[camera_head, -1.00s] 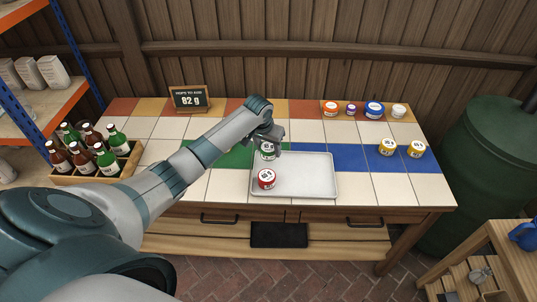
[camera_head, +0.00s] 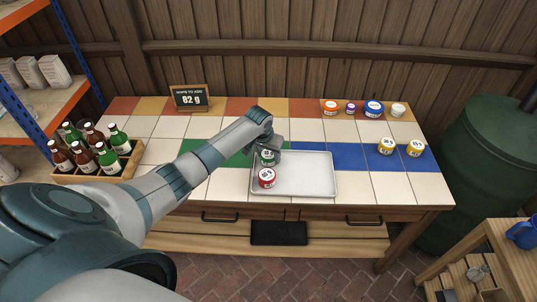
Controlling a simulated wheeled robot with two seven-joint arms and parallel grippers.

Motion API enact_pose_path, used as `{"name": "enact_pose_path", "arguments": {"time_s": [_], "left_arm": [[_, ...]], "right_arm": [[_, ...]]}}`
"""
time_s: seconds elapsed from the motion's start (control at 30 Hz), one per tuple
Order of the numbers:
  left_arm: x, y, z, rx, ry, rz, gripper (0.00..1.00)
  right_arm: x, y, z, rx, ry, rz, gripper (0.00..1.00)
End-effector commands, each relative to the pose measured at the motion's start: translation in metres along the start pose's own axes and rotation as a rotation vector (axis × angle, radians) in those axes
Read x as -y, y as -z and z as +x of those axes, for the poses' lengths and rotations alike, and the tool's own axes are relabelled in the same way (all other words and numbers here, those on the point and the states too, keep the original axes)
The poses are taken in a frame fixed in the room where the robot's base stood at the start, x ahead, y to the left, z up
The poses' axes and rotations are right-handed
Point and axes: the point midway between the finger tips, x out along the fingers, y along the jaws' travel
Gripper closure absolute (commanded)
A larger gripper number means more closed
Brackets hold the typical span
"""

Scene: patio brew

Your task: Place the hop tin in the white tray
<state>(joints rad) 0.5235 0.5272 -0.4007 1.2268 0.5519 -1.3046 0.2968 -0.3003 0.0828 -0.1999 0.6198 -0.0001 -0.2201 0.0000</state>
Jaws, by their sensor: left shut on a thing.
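The white tray (camera_head: 310,178) lies flat on the tiled table. A red tin with a white lid (camera_head: 267,177) stands in its front left corner. My left gripper (camera_head: 268,150) is shut on a green tin with a white lid (camera_head: 267,158). It holds this tin at the tray's back left part, just behind the red tin. I cannot tell whether the green tin touches the tray floor. My right gripper is not in view.
Two yellow tins (camera_head: 388,146) stand right of the tray. Several tins, one of them blue (camera_head: 374,109), stand on a wooden board at the back right. A crate of bottles (camera_head: 124,164) is at the left.

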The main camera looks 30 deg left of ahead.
Motion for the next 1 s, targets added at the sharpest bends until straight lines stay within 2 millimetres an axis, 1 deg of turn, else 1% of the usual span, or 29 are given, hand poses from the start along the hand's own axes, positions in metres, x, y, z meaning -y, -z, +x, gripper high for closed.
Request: {"name": "enact_pose_path", "arguments": {"time_s": [0.17, 0.2, 0.5, 0.67, 0.87, 1.0], "left_arm": [[0.000, -0.001, 0.003, 0.000, 0.000, 0.000, 0.73], [0.000, -0.001, 0.003, 0.000, 0.000, 0.000, 0.45], [0.000, -0.001, 0.002, 0.000, 0.000, 0.000, 0.44], [0.001, 0.001, -0.002, -0.001, 0.001, 0.000, 0.44], [0.001, 0.001, -0.017, -0.002, 0.000, 0.001, 0.44], [0.001, 0.001, -0.036, -0.004, 0.001, 0.001, 0.44]], "right_arm": [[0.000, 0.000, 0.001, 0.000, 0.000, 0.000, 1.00], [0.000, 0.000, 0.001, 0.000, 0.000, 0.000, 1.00], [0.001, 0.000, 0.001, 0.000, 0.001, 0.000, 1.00], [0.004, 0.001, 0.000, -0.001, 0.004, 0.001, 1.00], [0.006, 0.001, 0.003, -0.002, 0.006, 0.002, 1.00], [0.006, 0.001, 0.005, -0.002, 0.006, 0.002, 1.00]]}}
